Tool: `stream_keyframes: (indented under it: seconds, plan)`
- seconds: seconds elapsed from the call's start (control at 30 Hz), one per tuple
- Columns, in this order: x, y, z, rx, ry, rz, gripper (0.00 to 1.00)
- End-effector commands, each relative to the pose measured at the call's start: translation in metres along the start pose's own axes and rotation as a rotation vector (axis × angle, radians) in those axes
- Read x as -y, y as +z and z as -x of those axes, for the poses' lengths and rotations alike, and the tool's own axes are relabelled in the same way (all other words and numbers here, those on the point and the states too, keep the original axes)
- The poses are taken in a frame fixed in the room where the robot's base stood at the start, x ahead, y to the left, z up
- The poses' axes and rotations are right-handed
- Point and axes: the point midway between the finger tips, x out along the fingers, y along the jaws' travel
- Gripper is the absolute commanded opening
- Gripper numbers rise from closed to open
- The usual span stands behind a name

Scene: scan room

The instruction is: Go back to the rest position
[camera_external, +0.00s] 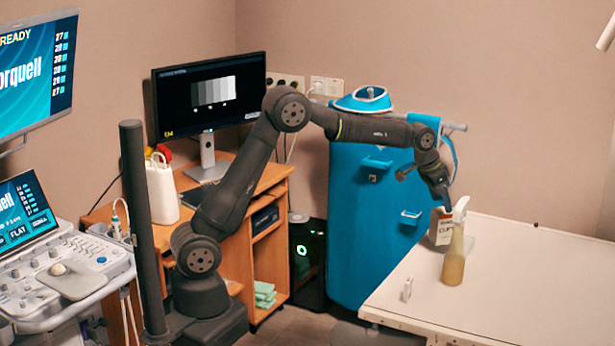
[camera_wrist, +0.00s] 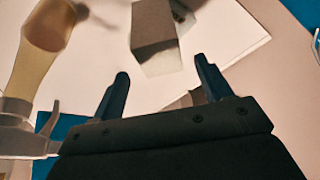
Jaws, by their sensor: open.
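My arm reaches from its base at the lower left across to the white table (camera_external: 530,285) on the right. My gripper (camera_external: 442,203) points down at the table's far left corner, close to a spray bottle and a box. In the wrist view my gripper (camera_wrist: 162,85) has its two dark fingers apart, with nothing held between them.
A small white object (camera_external: 407,289) stands near the table's left edge. An ultrasound console (camera_external: 65,270) is at left. The table's right part is clear.

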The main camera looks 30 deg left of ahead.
Motion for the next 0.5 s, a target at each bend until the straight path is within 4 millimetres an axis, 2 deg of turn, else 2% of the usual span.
stream_keyframes:
  seconds: [0.03, 0.23, 0.5]
  plan:
    - [0.000, 0.001, -0.012, 0.003, 0.001, 0.000, 0.71]
    - [0.000, 0.001, -0.052, 0.002, 0.000, 0.000, 0.71]
    - [0.000, -0.021, 0.003, -0.006, -0.001, 0.000, 0.71]
